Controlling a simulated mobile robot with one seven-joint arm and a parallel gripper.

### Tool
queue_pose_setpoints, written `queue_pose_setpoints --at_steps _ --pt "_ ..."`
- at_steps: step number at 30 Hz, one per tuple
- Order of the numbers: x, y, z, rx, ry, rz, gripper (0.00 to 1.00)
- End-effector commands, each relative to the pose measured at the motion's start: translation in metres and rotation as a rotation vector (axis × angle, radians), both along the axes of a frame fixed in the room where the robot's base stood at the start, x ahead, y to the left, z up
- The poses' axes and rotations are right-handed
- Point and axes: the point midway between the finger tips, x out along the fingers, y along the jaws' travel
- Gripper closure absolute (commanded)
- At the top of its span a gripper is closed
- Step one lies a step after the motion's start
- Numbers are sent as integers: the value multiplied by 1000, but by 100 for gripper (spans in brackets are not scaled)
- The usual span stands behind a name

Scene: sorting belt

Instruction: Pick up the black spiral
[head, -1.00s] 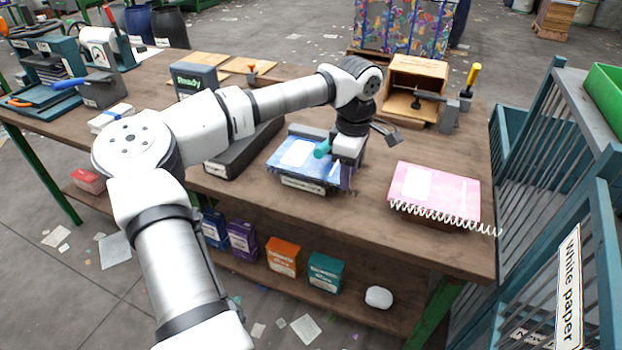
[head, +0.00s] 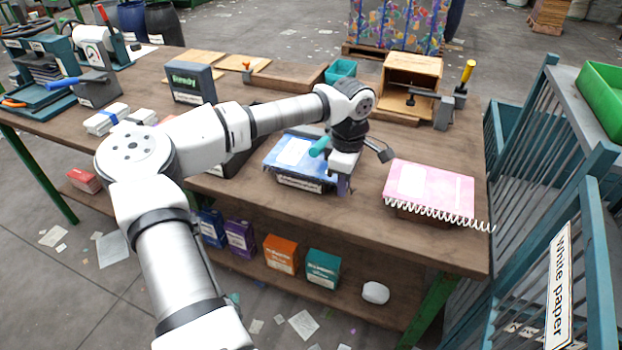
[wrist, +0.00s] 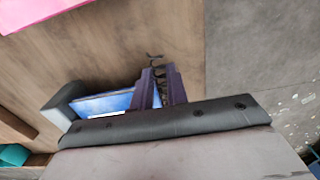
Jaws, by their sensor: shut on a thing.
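The black spiral (wrist: 155,57) shows in the wrist view as a thin dark wire coil poking out between and past the fingertips. My gripper (wrist: 160,78) has dark purple fingers and is shut on it. In the head view my gripper (head: 343,185) is at the right end of the blue notebook (head: 290,150), near the table's front edge. The notebook lies on a dark block, and part of it also shows in the wrist view (wrist: 98,104) left of the fingers. The spiral's far part is hidden by my fingers and wrist.
A pink notebook (head: 430,188) with a white spiral lies to the right on the table (head: 330,225). An open wooden box (head: 412,75) and a small teal bin (head: 341,70) stand behind. A barred bin labelled White paper (head: 560,285) is right of the table.

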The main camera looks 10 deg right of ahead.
Motion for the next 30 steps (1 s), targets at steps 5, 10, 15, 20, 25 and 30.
queue_pose_setpoints --at_steps 5,10,15,20,25,30 --pt "0 0 3 1 -1 0 100" --pt "0 0 21 -1 -2 0 100" --pt "1 0 54 0 -1 1 100" --pt "0 0 86 -1 -1 1 100" --pt "0 0 101 0 0 1 100" --pt "0 0 100 0 0 0 100"
